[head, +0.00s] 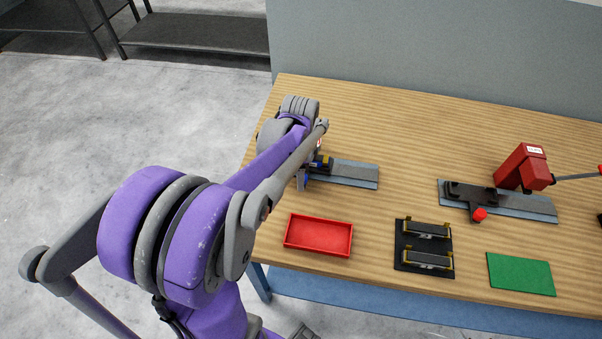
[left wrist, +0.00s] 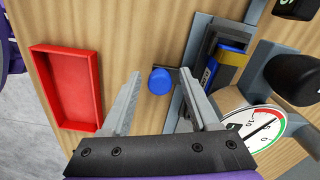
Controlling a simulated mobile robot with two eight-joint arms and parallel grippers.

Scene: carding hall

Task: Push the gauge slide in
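A gauge station lies on the table at the end of my left arm, with a grey base plate (head: 350,173). In the left wrist view a blue knob (left wrist: 160,81) stands beside the plate, on a dark piece. A blue block with a yellow edge (left wrist: 228,64) sits in the fixture. My right gripper is not in view.
A red tray (head: 318,235), a black holder (head: 408,245) with two bars and a green mat (head: 521,273) lie along the front. A second station with a red knob (head: 480,214) and red press (head: 524,168) is at right. A grey panel (head: 420,50) stands behind.

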